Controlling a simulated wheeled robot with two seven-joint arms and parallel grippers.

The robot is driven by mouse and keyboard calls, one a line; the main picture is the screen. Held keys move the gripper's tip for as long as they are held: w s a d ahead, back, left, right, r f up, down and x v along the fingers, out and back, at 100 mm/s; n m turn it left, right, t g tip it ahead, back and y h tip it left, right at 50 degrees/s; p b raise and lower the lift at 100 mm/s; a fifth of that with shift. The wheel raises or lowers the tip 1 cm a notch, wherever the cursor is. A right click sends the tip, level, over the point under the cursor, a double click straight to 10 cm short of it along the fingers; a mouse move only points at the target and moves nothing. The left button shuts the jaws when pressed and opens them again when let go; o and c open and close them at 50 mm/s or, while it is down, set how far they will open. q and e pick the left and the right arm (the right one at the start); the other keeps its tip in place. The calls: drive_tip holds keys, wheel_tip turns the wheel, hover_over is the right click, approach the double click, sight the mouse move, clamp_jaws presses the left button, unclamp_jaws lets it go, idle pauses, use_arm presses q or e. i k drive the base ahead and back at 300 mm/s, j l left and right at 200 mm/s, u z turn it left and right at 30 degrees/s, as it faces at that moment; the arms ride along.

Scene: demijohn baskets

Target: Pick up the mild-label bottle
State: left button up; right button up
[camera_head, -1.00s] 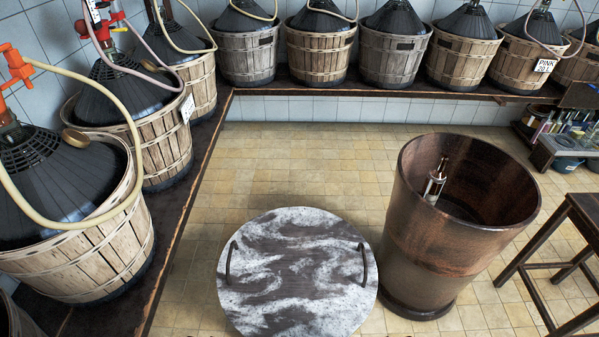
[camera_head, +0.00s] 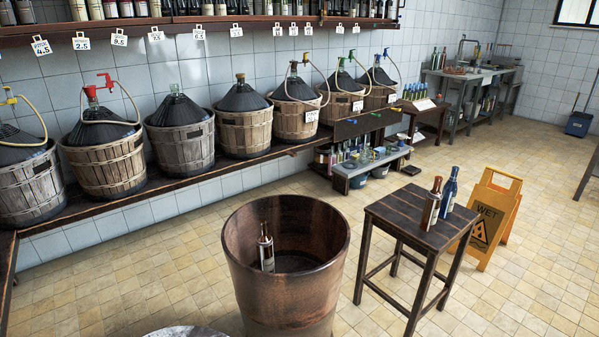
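Three bottles stand out, and none has a label I can read, so I cannot tell which is the mild one. A dark bottle with a pale label (camera_head: 266,247) leans inside the large wooden tub (camera_head: 285,300); its base is hidden from sight. A dark red-brown bottle (camera_head: 431,205) and a blue bottle (camera_head: 449,190) stand upright side by side on a dark wooden stool (camera_head: 405,212). Many more bottles line the high shelf. Neither of my grippers shows in this view.
Demijohns in wooden baskets (camera_head: 180,145) stand on a low ledge along the wall. A yellow wet-floor sign (camera_head: 491,215) stands just right of the stool. A marbled round top (camera_head: 185,333) shows at the bottom edge.

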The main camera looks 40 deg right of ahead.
sight(429, 216)
drive_tip(key=z, duration=2.1)
drive_tip(key=i+l+u, duration=0.2)
drive_tip(key=i, duration=0.25)
drive_tip(key=i+l+u, duration=0.2)
drive_tip(key=i, duration=0.25)
drive_tip(key=l, duration=0.1)
